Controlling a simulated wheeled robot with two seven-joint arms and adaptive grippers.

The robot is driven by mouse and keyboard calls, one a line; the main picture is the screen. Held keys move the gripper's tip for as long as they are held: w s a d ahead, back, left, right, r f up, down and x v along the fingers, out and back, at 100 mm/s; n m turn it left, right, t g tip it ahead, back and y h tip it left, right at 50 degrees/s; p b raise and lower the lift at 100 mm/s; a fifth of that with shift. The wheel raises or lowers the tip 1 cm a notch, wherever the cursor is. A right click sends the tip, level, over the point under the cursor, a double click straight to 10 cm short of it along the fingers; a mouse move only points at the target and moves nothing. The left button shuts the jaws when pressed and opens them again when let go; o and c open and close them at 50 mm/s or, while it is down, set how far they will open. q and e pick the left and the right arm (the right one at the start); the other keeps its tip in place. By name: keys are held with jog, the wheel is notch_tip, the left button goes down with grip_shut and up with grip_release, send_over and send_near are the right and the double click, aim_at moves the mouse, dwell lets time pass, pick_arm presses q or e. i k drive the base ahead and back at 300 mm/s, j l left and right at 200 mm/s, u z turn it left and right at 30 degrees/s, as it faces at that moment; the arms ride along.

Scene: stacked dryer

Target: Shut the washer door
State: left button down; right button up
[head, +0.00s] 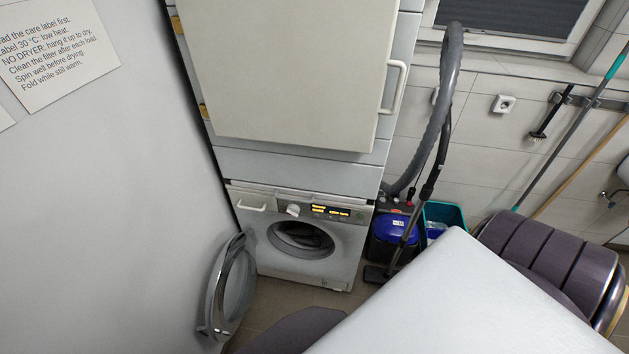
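The white washer (305,278) stands low under a tall cream-doored unit. Its round door (229,288) is swung wide open to the left, about side-on to the front, close to the grey wall. The round opening (302,237) in the washer front is uncovered and dark inside. The control panel above it has a knob (293,210) and lit yellow displays. Neither of my grippers is in view; only dark and white parts of my own body show at the bottom and right.
The upper unit's large cream door (290,75) with a white handle (394,87) is above the washer. A vacuum cleaner (392,228) with a grey hose and a teal bin (444,214) stand right of the washer. A strip of floor (270,306) shows in front.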

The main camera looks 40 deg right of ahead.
aim_at(220, 330)
jog(key=k+l+z, duration=0.25)
jog(key=k, duration=0.6)
jog(key=k+l+z, duration=0.1)
jog(key=l, duration=0.25)
jog(key=k+l+z, duration=0.1)
jog(key=l, duration=0.3)
jog(key=k+l+z, duration=0.15)
jog(key=l, duration=0.2)
